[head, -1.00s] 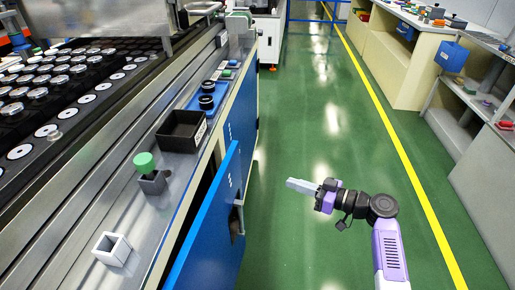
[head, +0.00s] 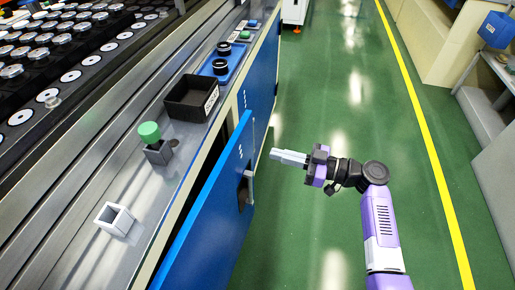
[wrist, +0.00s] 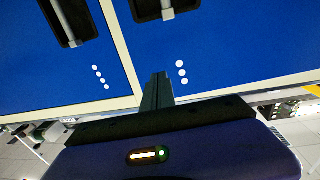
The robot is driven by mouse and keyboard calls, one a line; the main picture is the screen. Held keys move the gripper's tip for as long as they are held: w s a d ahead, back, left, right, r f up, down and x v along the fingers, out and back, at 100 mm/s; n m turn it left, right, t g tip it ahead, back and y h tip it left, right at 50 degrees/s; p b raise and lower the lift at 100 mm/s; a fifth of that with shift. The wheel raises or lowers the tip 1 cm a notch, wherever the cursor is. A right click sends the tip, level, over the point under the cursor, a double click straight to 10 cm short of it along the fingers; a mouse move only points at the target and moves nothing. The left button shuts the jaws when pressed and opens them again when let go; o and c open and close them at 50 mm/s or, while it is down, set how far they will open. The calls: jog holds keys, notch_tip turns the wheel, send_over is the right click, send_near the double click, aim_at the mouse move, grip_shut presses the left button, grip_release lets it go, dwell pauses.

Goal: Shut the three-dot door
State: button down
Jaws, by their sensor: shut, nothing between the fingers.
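The three-dot door (head: 215,215) is a blue panel on the side of the bench. It stands ajar, with a dark gap between it and the cabinet, and a handle (head: 246,188) below its dots. In the wrist view the three-dot door (wrist: 220,55) fills the upper right, its white dots near the fingers. My gripper (head: 273,155) is shut and empty, pointing left toward the outer face of the door near its far edge. It appears apart from the door in the head view. The fingers also show in the wrist view (wrist: 157,92); contact there is hard to judge.
Another blue door (wrist: 70,65) with several dots is beside it, past a cream frame strip. The bench top holds a black bin (head: 192,98), a green button (head: 149,131) and a white square holder (head: 114,219). Green floor (head: 340,120) is clear to the right.

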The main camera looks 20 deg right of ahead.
aim_at(247, 146)
jog(key=x, duration=0.6)
jog(key=shift+w+a, duration=0.25)
jog(key=shift+a, duration=0.05)
jog(key=shift+w+a+f+b, duration=0.15)
jog(key=shift+w+a+b, duration=0.2)
jog(key=shift+b, duration=0.2)
jog(key=w+a+b, duration=0.1)
jog(key=w+a+n+g+y+b, duration=0.1)
jog(key=a+b, duration=0.1)
jog(key=shift+w+f, duration=0.2)
jog(key=shift+w, duration=0.05)
jog(key=shift+w+r, duration=0.15)
jog(key=shift+r, duration=0.15)
